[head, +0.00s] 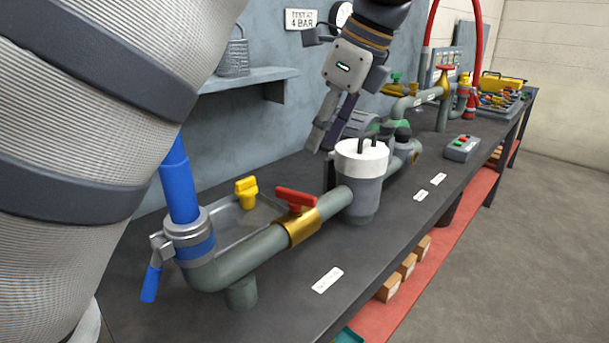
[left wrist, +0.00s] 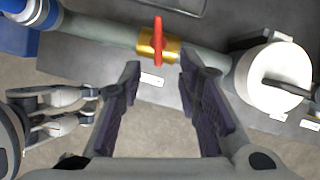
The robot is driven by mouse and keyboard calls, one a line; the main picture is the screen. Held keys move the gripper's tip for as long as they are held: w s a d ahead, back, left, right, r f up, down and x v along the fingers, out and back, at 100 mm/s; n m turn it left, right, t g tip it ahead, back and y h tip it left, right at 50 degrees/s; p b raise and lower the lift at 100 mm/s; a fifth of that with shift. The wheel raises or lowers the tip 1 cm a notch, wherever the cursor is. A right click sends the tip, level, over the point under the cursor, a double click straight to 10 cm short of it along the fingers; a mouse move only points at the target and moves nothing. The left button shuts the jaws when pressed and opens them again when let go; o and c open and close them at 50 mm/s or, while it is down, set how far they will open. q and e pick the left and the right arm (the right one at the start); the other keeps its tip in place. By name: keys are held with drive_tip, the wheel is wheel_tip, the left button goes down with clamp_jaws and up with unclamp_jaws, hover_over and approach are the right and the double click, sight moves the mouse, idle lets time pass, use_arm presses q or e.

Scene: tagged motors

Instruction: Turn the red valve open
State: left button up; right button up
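The red valve (head: 297,198) has a red lever handle on a brass body, set in a thick grey-green pipe (head: 262,243) on the dark bench. In the left wrist view its red handle (left wrist: 158,41) stands across the line of the pipe.
A white-topped canister (head: 361,172) stands right of the valve on the pipe. A blue pipe (head: 178,185) rises at the left, and a yellow handle (head: 246,192) sits behind near a tray. Another red-handled valve (head: 445,68) is farther along. The bench front is mostly clear.

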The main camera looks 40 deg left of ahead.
sight(296, 192)
use_arm(q)
drive_tip(key=x, duration=1.2)
drive_tip(key=shift+s+d+p, duration=0.2)
drive_tip(key=shift+d+p, duration=0.05)
drive_tip(key=shift+p, duration=0.05)
drive_tip(key=shift+c, duration=0.2)
clamp_jaws()
